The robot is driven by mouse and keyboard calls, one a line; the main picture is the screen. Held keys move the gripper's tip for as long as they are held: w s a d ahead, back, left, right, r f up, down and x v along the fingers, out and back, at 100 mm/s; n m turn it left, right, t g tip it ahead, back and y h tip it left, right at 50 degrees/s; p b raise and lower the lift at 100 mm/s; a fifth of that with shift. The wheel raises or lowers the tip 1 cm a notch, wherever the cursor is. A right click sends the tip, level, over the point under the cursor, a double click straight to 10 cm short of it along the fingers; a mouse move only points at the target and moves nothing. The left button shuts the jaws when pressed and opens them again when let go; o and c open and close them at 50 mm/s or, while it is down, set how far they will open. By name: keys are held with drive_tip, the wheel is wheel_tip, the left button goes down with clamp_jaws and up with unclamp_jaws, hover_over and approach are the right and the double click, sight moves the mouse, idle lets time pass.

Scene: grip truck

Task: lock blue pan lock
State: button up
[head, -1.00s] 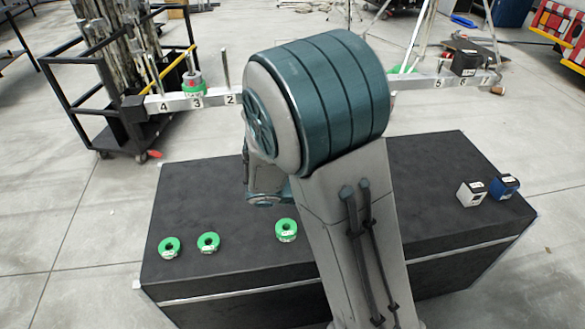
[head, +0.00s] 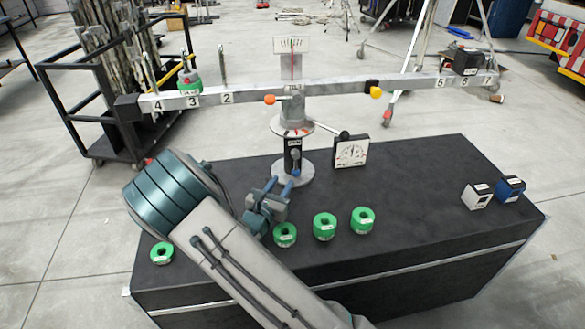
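A pan-and-tilt head with a long numbered beam stands on the black box. An orange knob (head: 269,99) and a yellow knob (head: 375,92) sit on the beam. My gripper (head: 280,186) is just in front of the base, to the left of and below the blue part. Its two blue fingers look apart, with nothing visible between them. Contact with the lock cannot be told.
Several green rings (head: 325,226) lie along the front of the black box top (head: 420,190). A dial block (head: 351,151) and a black-tipped handle (head: 343,135) are right of the column. White (head: 476,196) and blue (head: 510,188) cubes sit at the right edge.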

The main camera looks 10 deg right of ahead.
sight(295, 163)
drive_tip(key=x, duration=0.9)
clamp_jaws()
